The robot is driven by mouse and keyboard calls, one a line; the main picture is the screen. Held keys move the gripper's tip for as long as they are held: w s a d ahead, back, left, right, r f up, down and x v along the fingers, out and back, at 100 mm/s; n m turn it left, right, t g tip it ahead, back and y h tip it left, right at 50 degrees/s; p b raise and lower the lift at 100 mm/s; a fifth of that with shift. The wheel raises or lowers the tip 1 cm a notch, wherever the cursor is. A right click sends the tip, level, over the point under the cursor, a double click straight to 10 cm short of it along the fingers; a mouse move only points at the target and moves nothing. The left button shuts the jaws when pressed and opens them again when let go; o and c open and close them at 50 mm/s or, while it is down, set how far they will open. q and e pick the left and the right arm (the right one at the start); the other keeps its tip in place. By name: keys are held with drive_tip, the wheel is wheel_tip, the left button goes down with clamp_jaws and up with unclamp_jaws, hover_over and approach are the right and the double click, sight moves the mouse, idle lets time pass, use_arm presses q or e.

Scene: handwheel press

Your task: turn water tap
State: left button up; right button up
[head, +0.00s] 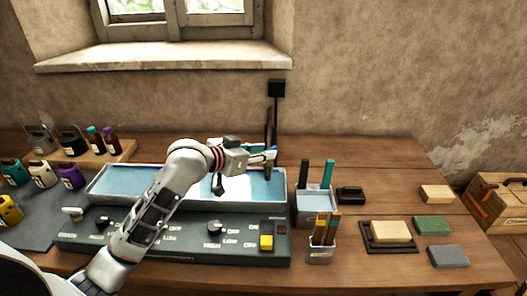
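A dark upright pipe (271,120), which looks like the water tap, stands at the back of the long light-blue tray (130,182), below a black box on the wall. My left gripper (266,158) reaches over the tray from the left, its fingers beside or in front of the pipe's lower part. A small blue part shows at the fingertips; I cannot tell whether it belongs to the tap or the gripper. The finger gap and any contact are too small to make out. The tap's lower part is partly hidden by the gripper. My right gripper is out of view.
Several coloured blocks lie farther right. Bottles and jars stand at left.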

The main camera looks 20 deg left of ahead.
use_arm(q)
drive_tip(key=shift+w+d, duration=0.1)
drive_tip(key=shift+w, duration=0.1)
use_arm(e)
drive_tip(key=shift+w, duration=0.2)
use_arm(q)
clamp_jaws()
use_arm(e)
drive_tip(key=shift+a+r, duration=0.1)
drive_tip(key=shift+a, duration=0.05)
